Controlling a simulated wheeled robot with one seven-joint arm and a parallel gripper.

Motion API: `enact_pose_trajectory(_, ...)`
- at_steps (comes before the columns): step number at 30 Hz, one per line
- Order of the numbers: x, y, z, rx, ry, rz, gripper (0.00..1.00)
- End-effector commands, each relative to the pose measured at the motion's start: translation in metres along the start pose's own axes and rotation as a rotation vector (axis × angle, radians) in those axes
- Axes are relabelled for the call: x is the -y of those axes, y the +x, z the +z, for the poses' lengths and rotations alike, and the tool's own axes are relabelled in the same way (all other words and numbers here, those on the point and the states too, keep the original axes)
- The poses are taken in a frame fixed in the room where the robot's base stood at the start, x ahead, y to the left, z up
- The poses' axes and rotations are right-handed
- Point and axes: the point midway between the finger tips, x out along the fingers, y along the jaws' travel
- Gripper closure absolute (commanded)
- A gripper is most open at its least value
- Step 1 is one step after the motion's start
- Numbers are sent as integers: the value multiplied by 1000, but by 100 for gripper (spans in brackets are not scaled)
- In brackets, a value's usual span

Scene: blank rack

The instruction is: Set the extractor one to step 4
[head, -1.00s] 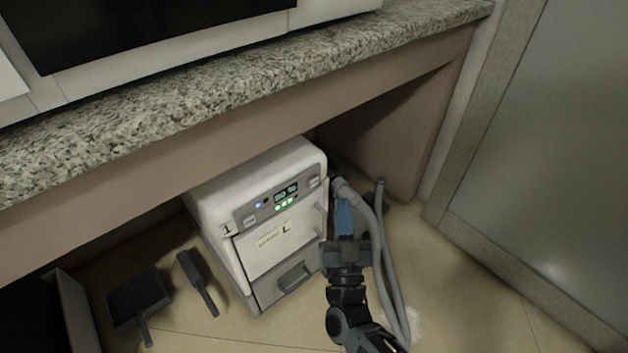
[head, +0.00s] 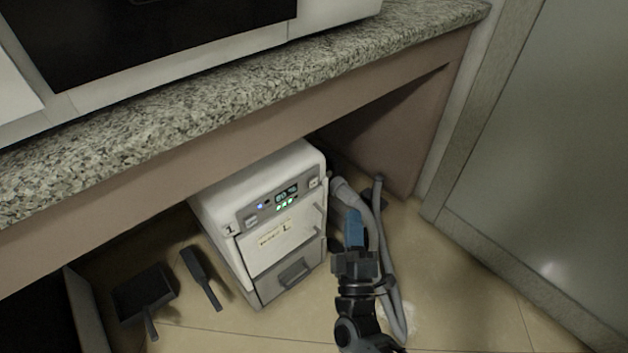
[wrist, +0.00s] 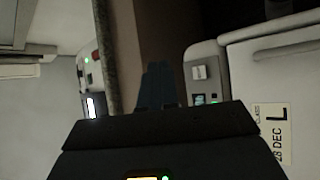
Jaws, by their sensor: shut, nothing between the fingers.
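The extractor (head: 283,257) is a white box on the floor under the counter, with a "1" on its upper left front. Its grey control panel (head: 283,200) has small lit displays, green lights and a light button at each end. The display digits are too small to read. In the wrist view part of the panel (wrist: 205,80) shows sideways, with one white button (wrist: 200,72). My gripper (head: 355,229), with blue fingers, is shut and empty. In the head view it is to the right of the extractor front, apart from the panel; its fingers (wrist: 158,86) also show in the wrist view.
A grey hose (head: 388,275) runs along the floor behind my arm. A dustpan (head: 143,295) and a brush (head: 202,277) lie left of the extractor. The granite counter (head: 230,85) overhangs it.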

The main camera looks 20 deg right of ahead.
Motion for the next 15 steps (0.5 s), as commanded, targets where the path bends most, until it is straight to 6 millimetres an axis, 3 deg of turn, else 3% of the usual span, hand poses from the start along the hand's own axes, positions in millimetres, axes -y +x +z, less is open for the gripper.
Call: enact_pose_trajectory(15,3,3,-2,1,-14,1,100)
